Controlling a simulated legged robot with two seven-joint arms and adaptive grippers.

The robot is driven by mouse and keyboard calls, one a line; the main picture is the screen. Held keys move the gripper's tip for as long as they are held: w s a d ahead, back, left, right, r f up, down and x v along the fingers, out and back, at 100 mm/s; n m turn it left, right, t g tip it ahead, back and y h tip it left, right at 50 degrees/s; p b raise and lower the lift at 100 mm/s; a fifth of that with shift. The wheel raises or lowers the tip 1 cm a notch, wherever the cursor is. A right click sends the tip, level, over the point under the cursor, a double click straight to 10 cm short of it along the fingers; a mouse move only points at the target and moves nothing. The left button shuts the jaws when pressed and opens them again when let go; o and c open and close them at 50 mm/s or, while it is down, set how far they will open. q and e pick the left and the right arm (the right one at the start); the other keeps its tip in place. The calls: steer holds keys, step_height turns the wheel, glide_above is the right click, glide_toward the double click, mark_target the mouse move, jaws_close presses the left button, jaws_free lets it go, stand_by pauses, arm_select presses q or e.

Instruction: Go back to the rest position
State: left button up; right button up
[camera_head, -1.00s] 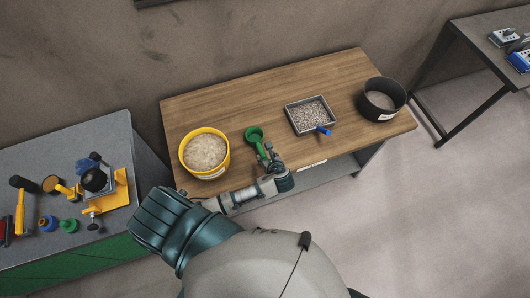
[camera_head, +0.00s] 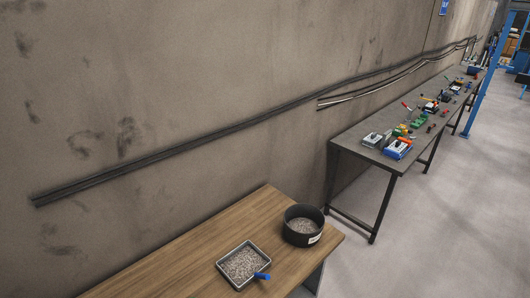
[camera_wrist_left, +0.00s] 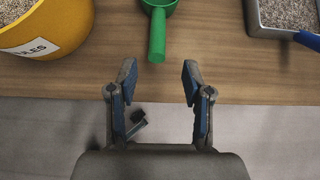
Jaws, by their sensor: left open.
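My left gripper (camera_wrist_left: 156,80) is open and empty in the left wrist view. Its two blue-padded fingers are apart, near the front edge of the wooden table (camera_head: 165,272). The handle of a green scoop (camera_wrist_left: 158,35) lies just beyond the fingertips, between them in the picture and not gripped. Neither gripper shows in the head view, and my right gripper is in no current view.
A yellow tub (camera_wrist_left: 45,28) of granules stands at the left in the wrist view. A metal tray (camera_head: 243,265) with a blue-handled tool (camera_head: 262,276) and a black pot (camera_head: 303,226) stand on the table. A dark workbench (camera_head: 375,152) with several devices runs along the wall.

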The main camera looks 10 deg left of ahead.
arm_select(q)
steer(key=s+r+n+g+h, duration=0.25)
steer(key=s+n+h, duration=0.45)
steer(key=s+n, duration=1.35)
step_height(320, 180, down, 30)
steer(key=w+n+g+b, duration=0.2)
steer(key=w+n+b, duration=0.1)
steer(key=b, duration=0.1)
steer(key=s+a+f+b, duration=0.1)
steer(key=s+a+f, duration=0.1)
steer(key=s+f, duration=0.7)
steer(key=s+a+f+b, duration=0.1)
steer(key=s+f+b, duration=0.1)
steer(key=s+f, duration=0.7)
step_height(320, 180, down, 3)
steer(key=shift+s+a+r+g, duration=0.15)
steer(key=shift+s+a+g, duration=0.05)
steer(key=shift+a+g, duration=0.15)
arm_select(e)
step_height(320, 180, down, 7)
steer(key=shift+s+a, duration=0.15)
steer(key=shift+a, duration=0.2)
